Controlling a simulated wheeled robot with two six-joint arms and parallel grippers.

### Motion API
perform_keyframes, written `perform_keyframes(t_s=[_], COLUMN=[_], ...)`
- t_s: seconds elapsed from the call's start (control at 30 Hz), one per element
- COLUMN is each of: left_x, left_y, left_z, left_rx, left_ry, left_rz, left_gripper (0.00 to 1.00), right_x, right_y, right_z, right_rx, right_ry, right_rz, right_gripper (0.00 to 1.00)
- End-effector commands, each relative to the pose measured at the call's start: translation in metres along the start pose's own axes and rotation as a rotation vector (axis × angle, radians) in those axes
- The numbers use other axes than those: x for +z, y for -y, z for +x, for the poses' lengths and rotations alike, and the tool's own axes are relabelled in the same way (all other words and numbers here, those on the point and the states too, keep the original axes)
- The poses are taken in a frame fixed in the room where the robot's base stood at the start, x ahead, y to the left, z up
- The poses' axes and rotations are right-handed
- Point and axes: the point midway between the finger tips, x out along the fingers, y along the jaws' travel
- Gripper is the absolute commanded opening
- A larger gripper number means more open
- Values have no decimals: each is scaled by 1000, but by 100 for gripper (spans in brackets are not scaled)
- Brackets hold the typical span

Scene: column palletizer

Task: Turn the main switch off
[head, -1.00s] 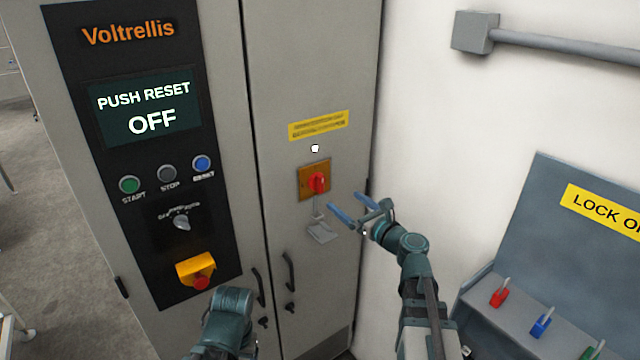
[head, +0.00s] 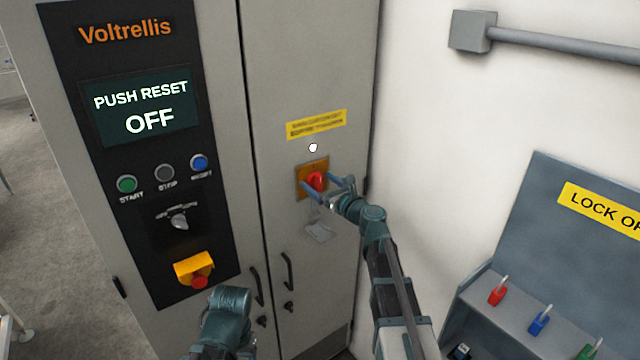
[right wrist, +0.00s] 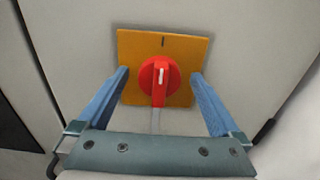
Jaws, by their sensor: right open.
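The main switch is a red rotary knob (head: 316,181) on a square orange-yellow plate (head: 303,170) on the right cabinet door. In the right wrist view the red knob (right wrist: 158,82) sits in the middle of its plate (right wrist: 190,48), and its white mark points up toward a dark tick on the plate. My right gripper (head: 325,187) is open, with one blue finger on each side of the knob; in the right wrist view both fingers (right wrist: 158,82) stand apart from it. My left arm shows at the bottom, but its fingers are not visible.
A grey hasp (head: 319,232) hangs below the switch. The left door carries a panel with a screen (head: 144,108) reading "PUSH RESET OFF", buttons and a red emergency stop (head: 200,282). Door handles (head: 288,271) are below. A lockout board (head: 550,190) with coloured padlocks stands at right.

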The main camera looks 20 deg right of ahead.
Motion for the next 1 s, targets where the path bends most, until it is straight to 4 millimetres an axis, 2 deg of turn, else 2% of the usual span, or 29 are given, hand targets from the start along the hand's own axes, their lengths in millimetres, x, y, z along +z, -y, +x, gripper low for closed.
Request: perform_keyframes(t_s=[0.1,0.57,0.83,1.0], left_x=[0,0,0,0], left_y=[0,0,0,0], left_z=[0,0,0,0], left_rx=[0,0,0,0], left_ry=[0,0,0,0], left_rz=[0,0,0,0], left_gripper=[71,71,71,71], right_x=[0,0,0,0], right_y=[0,0,0,-1], right_z=[0,0,0,0], right_rx=[0,0,0,1], right_ry=[0,0,0,1], right_rz=[0,0,-37,-130], right_gripper=[98,16,16,16])
